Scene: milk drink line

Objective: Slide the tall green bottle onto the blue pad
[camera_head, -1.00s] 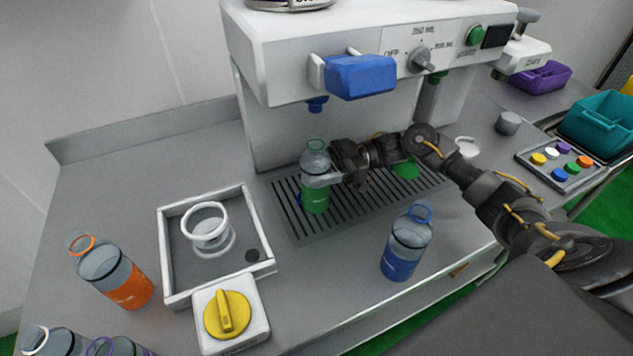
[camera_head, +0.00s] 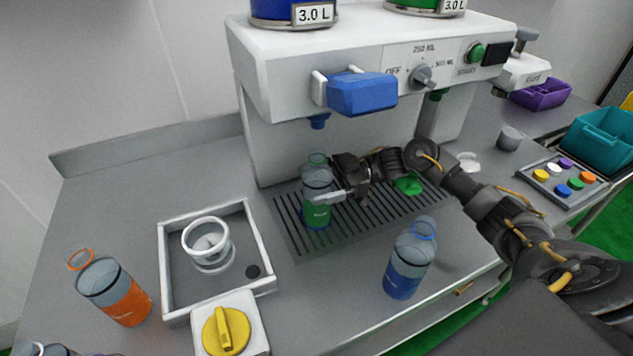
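The tall green bottle (camera_head: 318,217), clear above with a green lower part, stands upright on the dark slotted drip tray under the blue nozzle (camera_head: 319,121). A little blue shows beside its base, but the blue pad is mostly hidden by the bottle. My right gripper (camera_head: 327,194) reaches in from the right at the bottle's mid-height, with one pale finger across its front. The other finger is hidden, so I cannot tell whether they press on it. My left gripper is out of view.
A green pad (camera_head: 409,186) lies on the tray at right. A blue bottle (camera_head: 408,265) stands in front of the tray, below my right arm. An orange bottle (camera_head: 122,299), a square basin (camera_head: 164,268) and a yellow knob (camera_head: 226,331) are at left. The dispenser (camera_head: 275,85) overhangs.

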